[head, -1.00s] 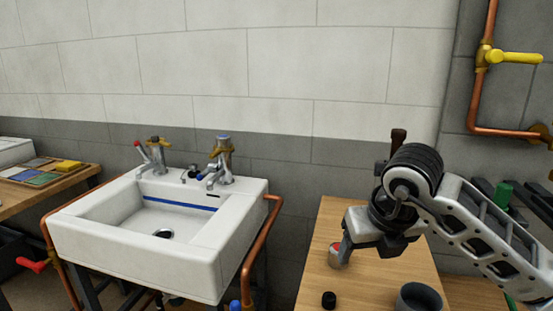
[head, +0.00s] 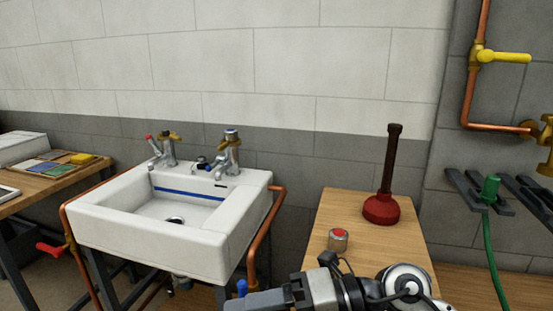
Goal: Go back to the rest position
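My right arm (head: 345,292) lies low across the bottom of the head view, in front of the wooden table. Its gripper (head: 240,303) points left, below the sink's right corner, and is partly cut off by the lower edge. I cannot tell whether its fingers are apart. Nothing clearly shows held in it. My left gripper is not in view.
A small can with a red top (head: 338,240) and a red plunger (head: 381,208) stand on the wooden table (head: 345,206). Left of it are a white sink (head: 150,238) and copper pipe (head: 262,232). A green hose (head: 492,255) hangs at right.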

